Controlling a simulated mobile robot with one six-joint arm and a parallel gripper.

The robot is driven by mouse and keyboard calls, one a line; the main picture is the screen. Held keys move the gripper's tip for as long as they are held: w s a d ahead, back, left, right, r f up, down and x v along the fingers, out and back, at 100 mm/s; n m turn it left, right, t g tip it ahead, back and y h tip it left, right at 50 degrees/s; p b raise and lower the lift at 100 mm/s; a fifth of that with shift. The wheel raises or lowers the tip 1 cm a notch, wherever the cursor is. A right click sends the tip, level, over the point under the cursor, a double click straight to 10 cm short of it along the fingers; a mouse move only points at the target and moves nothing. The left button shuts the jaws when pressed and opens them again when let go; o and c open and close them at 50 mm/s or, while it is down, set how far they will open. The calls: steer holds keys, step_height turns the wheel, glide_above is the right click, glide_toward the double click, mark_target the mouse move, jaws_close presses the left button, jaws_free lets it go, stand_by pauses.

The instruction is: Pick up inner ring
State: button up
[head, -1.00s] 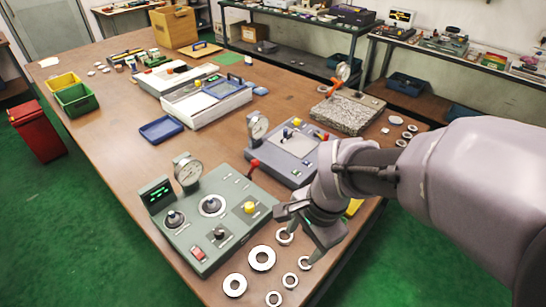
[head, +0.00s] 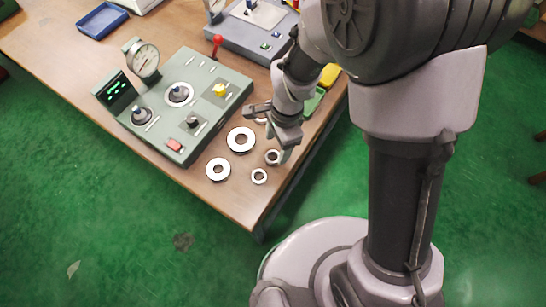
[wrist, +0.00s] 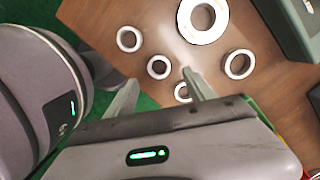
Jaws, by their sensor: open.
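In the head view there is a large ring (head: 232,142), a medium ring (head: 218,169), a small ring (head: 259,177) and another small ring (head: 273,157); one more is mostly hidden behind my gripper. I cannot tell which is the inner ring. My gripper (head: 267,134) is open and empty above the rings. In the wrist view, my gripper (wrist: 160,79) has a small ring (wrist: 151,67) showing between its fingertips; another ring (wrist: 179,92) is partly covered by the right finger.
A grey-green control panel (head: 205,80) with a gauge and knobs stands left of the rings. A second grey panel (head: 245,35) is behind. The table edge (head: 207,199) drops to green floor close to the rings. A blue tray (head: 101,20) lies farther back.

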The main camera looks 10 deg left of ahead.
mark_target(273, 159)
steer(key=f+b, duration=0.1)
steer(key=f, duration=0.2)
steer(key=f+b, duration=0.1)
steer(key=shift+s+a+f+b, duration=0.3)
steer(key=shift+a+f, duration=0.1)
steer(key=shift+r, duration=0.2)
jaws_close()
